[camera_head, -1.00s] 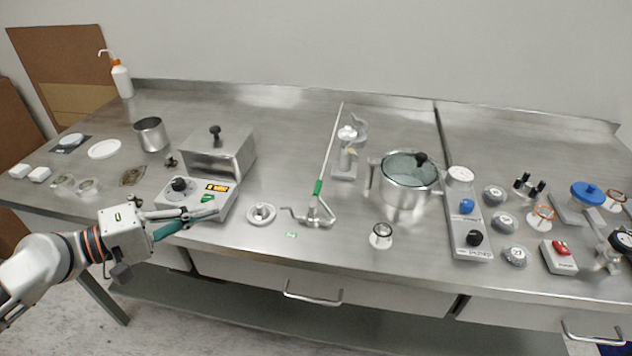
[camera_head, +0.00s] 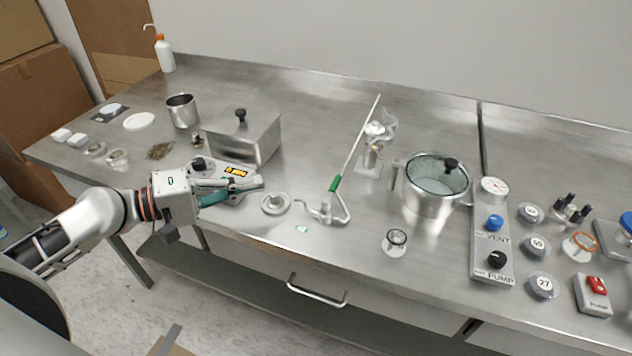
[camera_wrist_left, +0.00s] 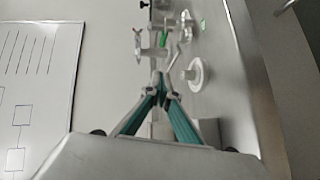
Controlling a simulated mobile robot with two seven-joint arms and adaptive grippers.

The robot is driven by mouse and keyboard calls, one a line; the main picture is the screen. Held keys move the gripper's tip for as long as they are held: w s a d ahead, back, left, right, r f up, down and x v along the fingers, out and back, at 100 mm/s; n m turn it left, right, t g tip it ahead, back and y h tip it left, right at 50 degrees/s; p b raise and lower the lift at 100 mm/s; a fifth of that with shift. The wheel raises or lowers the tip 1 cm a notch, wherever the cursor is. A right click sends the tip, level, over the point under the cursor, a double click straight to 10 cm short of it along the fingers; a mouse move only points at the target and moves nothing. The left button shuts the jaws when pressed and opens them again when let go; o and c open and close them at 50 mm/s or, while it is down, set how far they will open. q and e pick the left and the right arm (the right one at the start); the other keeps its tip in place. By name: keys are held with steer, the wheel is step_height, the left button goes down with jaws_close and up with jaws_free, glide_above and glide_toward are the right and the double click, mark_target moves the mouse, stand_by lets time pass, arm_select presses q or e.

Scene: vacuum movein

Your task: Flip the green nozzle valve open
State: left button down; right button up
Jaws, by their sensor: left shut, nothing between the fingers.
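A wand-like tool with a green part (camera_head: 335,184) on its thin shaft lies on the steel bench, with a bent metal end towards the front edge. The green part also shows in the left wrist view (camera_wrist_left: 164,40). I cannot tell whether it is the nozzle valve or how it is set. My left gripper (camera_head: 262,183) is shut and empty, over the front left of the bench, to the left of the tool. Its closed fingertips also show in the left wrist view (camera_wrist_left: 160,76). My right gripper is not in view.
A round white flanged piece (camera_head: 276,203) lies between my left gripper and the tool. A control box with a yellow display (camera_head: 236,171) sits under the gripper. A lidded pot (camera_head: 432,200) and a VENT/PUMP panel (camera_head: 493,245) stand to the right.

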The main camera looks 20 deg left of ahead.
mark_target(332, 191)
arm_select(q)
steer(key=shift+w+d, duration=0.25)
steer(key=shift+w, duration=0.05)
steer(key=x, duration=0.2)
steer(key=p+x, duration=0.1)
steer(key=x, duration=0.2)
steer(key=shift+w+r+p, duration=0.1)
steer(key=shift+r+p, duration=0.1)
steer(key=shift+p, duration=0.1)
steer(key=p+x, duration=0.1)
steer(key=x, duration=0.3)
steer(key=shift+w+d, duration=0.1)
steer(key=shift+d, duration=0.2)
steer(key=shift+d+f+p, duration=0.2)
steer(key=shift+d+p, duration=0.1)
steer(key=shift+d, duration=0.2)
steer(key=shift+d+f+p, duration=0.2)
steer(key=shift+d+p, duration=0.05)
steer(key=shift+d, duration=0.3)
steer(key=shift+s+d+f, duration=0.15)
steer(key=shift+s+d, duration=0.1)
steer(key=shift+d, duration=0.3)
steer(key=shift+d+f, duration=0.15)
steer(key=shift+d, duration=0.05)
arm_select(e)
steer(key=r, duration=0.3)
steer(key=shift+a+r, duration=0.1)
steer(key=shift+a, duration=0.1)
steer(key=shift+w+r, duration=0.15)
